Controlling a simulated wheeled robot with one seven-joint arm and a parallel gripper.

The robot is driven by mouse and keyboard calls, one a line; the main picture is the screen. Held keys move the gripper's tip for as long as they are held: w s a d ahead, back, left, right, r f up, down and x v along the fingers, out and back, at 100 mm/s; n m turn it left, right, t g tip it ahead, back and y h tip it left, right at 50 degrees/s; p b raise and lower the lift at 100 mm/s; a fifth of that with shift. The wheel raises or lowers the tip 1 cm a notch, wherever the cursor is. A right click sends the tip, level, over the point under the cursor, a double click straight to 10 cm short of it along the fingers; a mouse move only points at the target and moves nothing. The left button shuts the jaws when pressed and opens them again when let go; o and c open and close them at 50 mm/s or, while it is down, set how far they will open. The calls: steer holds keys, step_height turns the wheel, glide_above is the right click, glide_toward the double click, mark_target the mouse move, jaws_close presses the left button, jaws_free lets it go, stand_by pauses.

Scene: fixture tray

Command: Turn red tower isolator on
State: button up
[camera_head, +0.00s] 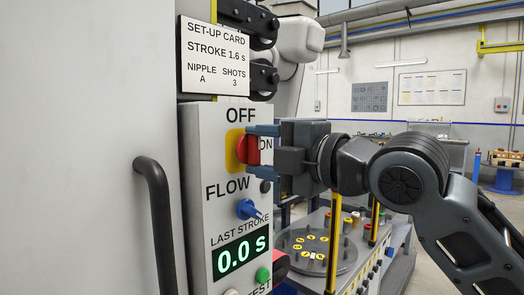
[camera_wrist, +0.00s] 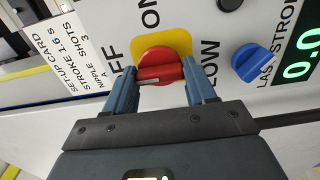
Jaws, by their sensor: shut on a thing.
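The red tower isolator knob (camera_head: 247,149) sits on a yellow plate (camera_head: 232,143) on the white panel, with OFF printed above it and ON to its right. In the wrist view the knob (camera_wrist: 158,66) has a raised handle bar with a pale line near its left end, on the OFF side. The bar looks in line with OFF. My gripper (camera_head: 259,151) reaches in from the right, with one finger above and one below the knob. In the wrist view my gripper (camera_wrist: 161,76) is shut on the handle bar, a finger at each end. The fingers partly cover the ON label in the head view.
Below the knob are a blue FLOW knob (camera_head: 248,209), a green display (camera_head: 240,256) reading 0.0 S and a green button (camera_head: 263,274). A set-up card (camera_head: 215,56) is above. A dark door handle (camera_head: 156,225) stands out at left. A round fixture tray (camera_head: 318,252) is behind.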

steer(key=m+b, duration=0.1)
steer(key=m, duration=0.3)
steer(key=shift+f, duration=0.1)
steer(key=m, duration=0.4)
steer(key=shift+m, duration=0.3)
steer(key=m+p, duration=0.2)
steer(key=m, duration=0.3)
steer(key=shift+m+p, duration=1.25)
steer(key=shift+m, duration=0.95)
steer(key=o, duration=1)
steer(key=shift+o, duration=0.2)
